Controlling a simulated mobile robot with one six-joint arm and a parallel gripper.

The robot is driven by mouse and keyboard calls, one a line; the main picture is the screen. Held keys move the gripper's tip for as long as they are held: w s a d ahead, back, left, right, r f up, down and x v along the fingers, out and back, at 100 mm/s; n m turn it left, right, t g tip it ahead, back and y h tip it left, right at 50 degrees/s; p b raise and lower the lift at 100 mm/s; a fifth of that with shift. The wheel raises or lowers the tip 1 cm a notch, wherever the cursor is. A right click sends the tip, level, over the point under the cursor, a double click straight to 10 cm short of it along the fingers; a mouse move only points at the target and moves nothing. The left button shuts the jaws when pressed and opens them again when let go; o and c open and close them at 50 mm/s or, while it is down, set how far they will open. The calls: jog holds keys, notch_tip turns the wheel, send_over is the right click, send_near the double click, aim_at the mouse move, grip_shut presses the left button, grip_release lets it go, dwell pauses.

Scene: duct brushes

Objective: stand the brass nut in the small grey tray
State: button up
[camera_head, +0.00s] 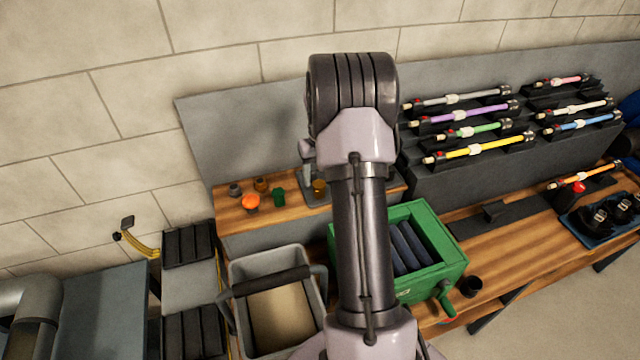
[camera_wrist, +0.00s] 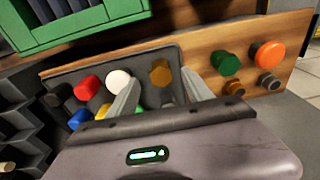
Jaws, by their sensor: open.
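The small grey tray (camera_wrist: 62,87) lies on the wooden bench in the wrist view; its right part shows beside my arm in the head view (camera_head: 310,200). A brass-coloured piece (camera_wrist: 161,72) stands in its right end. A second, browner piece (camera_wrist: 234,88) stands on the wood to the right of the tray; it also shows in the head view (camera_head: 261,184). I cannot tell surely which is the brass nut. My gripper (camera_wrist: 160,78) is open over the tray, with the first piece showing between its fingers. I cannot tell whether they touch it.
The tray also holds red (camera_wrist: 87,89), white (camera_wrist: 119,81), blue (camera_wrist: 79,119) and yellow pieces. Green (camera_wrist: 225,63), orange (camera_wrist: 268,53) and grey (camera_wrist: 270,82) pieces stand on the wood. A green crate (camera_head: 432,228) and a grey bin (camera_head: 275,262) are close by.

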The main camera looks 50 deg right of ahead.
notch_tip(320, 180, up, 7)
jog(key=s+a+r+t, duration=0.1)
jog(key=a+r, duration=0.6)
jog(key=a, duration=0.4)
jog(key=s+a+r+t, duration=0.1)
jog(key=a+r, duration=0.6)
jog(key=a, duration=0.3)
jog(key=s+a+r+n+t+y, duration=0.1)
jog(key=s+a+t+y, duration=0.1)
jog(key=s+a, duration=1.5)
jog(key=shift+a+t+p, duration=0.4)
jog(key=shift+a+t, duration=0.1)
jog(key=shift+a, duration=0.75)
